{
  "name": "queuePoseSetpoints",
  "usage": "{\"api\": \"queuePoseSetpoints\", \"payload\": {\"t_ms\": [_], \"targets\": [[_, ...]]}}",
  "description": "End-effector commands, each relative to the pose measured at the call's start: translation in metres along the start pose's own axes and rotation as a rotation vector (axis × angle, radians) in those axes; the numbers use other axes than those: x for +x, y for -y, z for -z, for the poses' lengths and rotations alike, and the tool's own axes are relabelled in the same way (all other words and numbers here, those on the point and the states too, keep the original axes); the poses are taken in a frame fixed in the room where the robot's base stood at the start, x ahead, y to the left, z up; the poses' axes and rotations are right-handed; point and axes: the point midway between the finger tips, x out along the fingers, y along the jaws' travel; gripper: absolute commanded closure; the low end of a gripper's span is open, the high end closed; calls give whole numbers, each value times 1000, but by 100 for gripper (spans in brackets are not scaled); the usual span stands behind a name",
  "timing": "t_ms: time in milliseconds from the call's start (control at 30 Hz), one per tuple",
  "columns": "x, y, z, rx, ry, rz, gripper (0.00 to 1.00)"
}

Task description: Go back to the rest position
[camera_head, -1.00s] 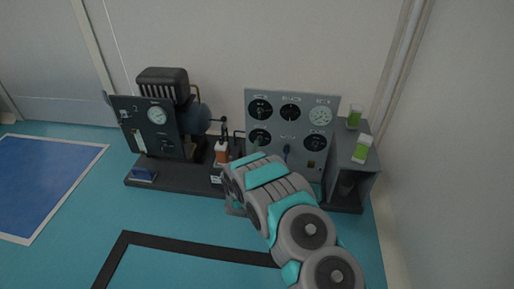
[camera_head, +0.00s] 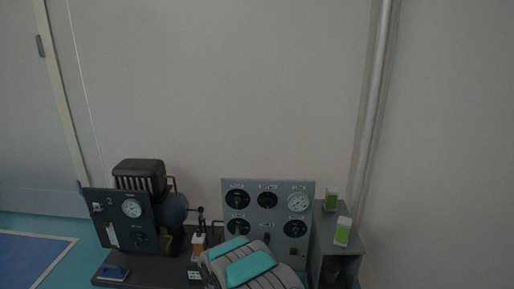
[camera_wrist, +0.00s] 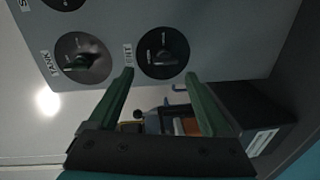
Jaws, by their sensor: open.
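In the wrist view my gripper (camera_wrist: 160,95) is open, its two green fingers apart with nothing held between them. It faces a grey panel with dark round dials (camera_wrist: 162,50). In the head view my arm reaches up from the bottom edge in front of the grey gauge panel (camera_head: 267,188). The arm hides the panel's lower part, and the gripper's fingers are not visible there.
A dark machine with a gauge board (camera_head: 124,222) stands left of the panel. A grey cabinet (camera_head: 335,232) at right carries two green-and-white containers (camera_head: 342,232). Behind is a bare wall (camera_head: 230,90).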

Motion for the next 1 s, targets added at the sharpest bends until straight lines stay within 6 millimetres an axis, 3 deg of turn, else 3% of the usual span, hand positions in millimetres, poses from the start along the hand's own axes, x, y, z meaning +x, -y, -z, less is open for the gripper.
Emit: {"api": "queuePoseSetpoints", "payload": {"t_ms": [33,233,467,767,1000], "targets": [[2,-18,-3,49,1,32,18],[-6,-54,-16,244,12,217,18],[-40,-92,-36,447,59,426,18],[-118,-139,-70,673,181,680,18],[-204,-171,-103,818,335,863,18]]}}
